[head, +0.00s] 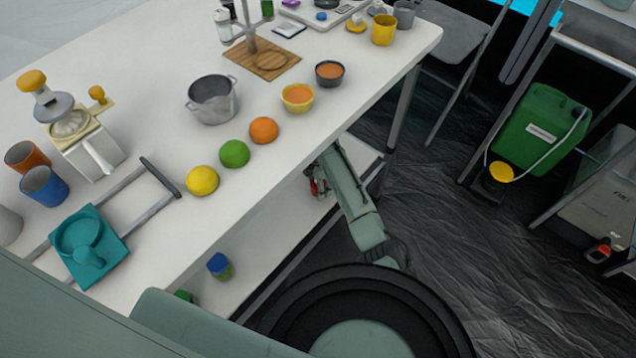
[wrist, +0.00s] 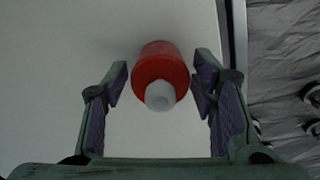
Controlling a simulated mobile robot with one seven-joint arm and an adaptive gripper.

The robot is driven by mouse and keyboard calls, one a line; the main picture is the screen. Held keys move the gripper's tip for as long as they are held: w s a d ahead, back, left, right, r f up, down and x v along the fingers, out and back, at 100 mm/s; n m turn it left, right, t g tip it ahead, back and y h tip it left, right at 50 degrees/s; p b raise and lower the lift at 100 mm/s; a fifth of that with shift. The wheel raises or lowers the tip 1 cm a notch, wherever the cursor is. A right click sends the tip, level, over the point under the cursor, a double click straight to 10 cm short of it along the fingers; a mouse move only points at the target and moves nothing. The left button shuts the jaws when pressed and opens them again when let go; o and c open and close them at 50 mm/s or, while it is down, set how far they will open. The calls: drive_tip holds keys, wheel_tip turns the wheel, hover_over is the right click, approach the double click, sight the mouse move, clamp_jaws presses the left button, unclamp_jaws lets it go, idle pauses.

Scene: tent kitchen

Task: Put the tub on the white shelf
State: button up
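My gripper (wrist: 162,80) is open in the wrist view, its fingers on either side of a red container with a white cap or knob (wrist: 160,65). A gap shows on each side of the container, and it looks a little beyond the fingertips. The container appears to be on the white shelf (wrist: 90,25). In the head view, my arm reaches under the table edge to the white lower shelf (head: 262,222), and a bit of red shows by the gripper (head: 318,180). A blue-lidded green jar (head: 220,266) stands on that shelf. I cannot tell which container is the tub.
The white table (head: 150,130) above the shelf holds fruit, a grey pot (head: 212,100), bowls, cups and a juicer (head: 80,140). A table leg (head: 402,105) stands right of my arm. The dark floor (head: 450,220) is open there. A green jerrycan (head: 541,125) stands farther right.

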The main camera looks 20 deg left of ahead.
drive_tip(key=shift+o, duration=0.4)
wheel_tip(320, 180, up, 12)
drive_tip(key=shift+r, duration=0.15)
idle(0.7)
